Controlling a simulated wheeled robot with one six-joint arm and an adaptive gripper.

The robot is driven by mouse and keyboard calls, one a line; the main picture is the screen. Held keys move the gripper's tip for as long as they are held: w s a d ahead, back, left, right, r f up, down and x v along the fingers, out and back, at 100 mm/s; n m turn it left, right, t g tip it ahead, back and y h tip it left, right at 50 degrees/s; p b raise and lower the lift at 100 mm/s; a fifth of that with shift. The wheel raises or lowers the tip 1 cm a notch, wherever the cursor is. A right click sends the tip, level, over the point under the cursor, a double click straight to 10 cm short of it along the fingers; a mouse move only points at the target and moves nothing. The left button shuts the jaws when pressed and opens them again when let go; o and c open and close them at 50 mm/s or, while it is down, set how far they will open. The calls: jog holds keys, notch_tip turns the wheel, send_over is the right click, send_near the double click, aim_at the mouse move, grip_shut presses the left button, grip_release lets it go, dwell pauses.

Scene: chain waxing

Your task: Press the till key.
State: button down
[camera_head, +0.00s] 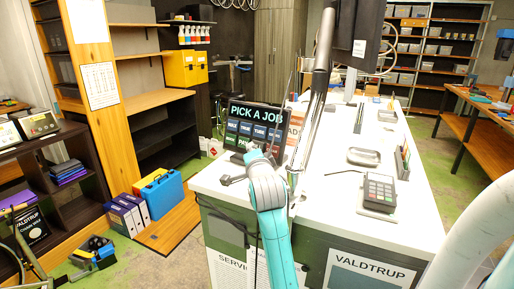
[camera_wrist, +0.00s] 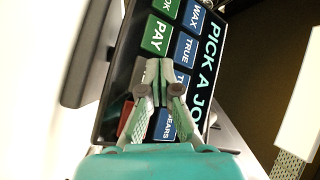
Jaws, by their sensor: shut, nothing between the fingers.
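A black panel headed "PICK A JOB" (camera_head: 256,113) stands on the white counter, with a row of blue keys under the heading. In the wrist view the panel (camera_wrist: 207,68) shows sideways, with blue keys marked WAX and TRUE, one ending in "EARS", and a partly hidden one. Beside them are a green PAY key (camera_wrist: 156,35), another green key (camera_wrist: 167,6) and a red key (camera_wrist: 125,118). My gripper (camera_wrist: 153,66) is shut and empty, its tips in front of the panel just beside PAY. I cannot tell whether they touch. No key is labelled "till".
A card terminal with a keypad (camera_head: 379,191) lies on the counter to the right, near a grey tray (camera_head: 364,156). Blue and purple boxes stand on the floor at left.

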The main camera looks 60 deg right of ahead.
jog(key=shift+d, duration=0.1)
dwell(0.5)
jog(key=shift+d+f, duration=0.1)
jog(key=shift+d, duration=0.2)
jog(key=shift+d+f, duration=0.15)
jog(key=shift+d, duration=0.25)
dwell(0.7)
jog(key=shift+a, duration=0.15)
jog(key=shift+a+r, duration=0.25)
jog(key=shift+a, duration=0.4)
jog(key=a, duration=0.2)
jog(key=a+r, duration=0.1)
jog(key=a, duration=0.1)
jog(key=shift+a+r, duration=0.2)
jog(key=shift+a, duration=0.2)
dwell(0.3)
jog(key=shift+s, duration=0.1)
dwell(0.8)
